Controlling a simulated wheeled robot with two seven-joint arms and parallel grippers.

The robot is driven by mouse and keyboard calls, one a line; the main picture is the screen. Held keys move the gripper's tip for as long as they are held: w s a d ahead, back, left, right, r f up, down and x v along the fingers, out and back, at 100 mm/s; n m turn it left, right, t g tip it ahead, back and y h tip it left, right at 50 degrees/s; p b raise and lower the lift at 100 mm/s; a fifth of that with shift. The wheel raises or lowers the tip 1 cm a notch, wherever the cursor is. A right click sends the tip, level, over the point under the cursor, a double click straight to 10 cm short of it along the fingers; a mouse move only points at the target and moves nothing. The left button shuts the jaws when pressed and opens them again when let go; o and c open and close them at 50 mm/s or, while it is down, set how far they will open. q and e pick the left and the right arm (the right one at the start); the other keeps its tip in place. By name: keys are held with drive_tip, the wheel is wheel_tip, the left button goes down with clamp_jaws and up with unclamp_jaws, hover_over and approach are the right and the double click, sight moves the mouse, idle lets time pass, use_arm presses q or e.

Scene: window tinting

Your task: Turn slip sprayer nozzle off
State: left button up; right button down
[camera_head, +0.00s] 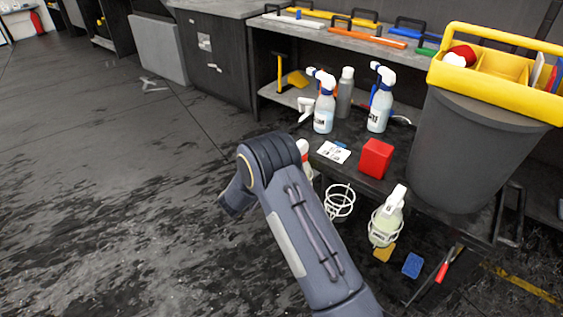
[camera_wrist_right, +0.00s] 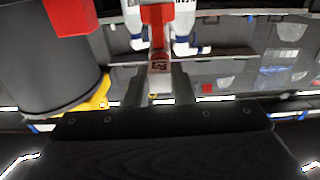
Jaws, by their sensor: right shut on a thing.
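In the right wrist view my right gripper (camera_wrist_right: 158,82) is shut on a white and red sprayer head (camera_wrist_right: 157,42), with its fingers on either side of the white part. In the head view a small piece of a white and red sprayer (camera_head: 304,148) shows beside my arm. The arm hides the rest of it and the right gripper. The nozzle's setting cannot be read. My left gripper is in neither view.
Two blue-collared spray bottles (camera_head: 324,113) (camera_head: 379,108) stand on the shelf near a red box (camera_head: 376,158). Below hang an empty wire holder (camera_head: 340,203) and one holding a spray bottle (camera_head: 392,207). A grey bin (camera_head: 465,150) stands right.

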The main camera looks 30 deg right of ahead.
drive_tip(key=c, duration=1.2)
unclamp_jaws()
drive_tip(key=shift+c, duration=0.2)
drive_tip(key=shift+a, duration=0.1)
drive_tip(key=v, duration=0.7)
drive_tip(key=shift+s+a, duration=0.2)
drive_tip(key=shift+a, duration=0.1)
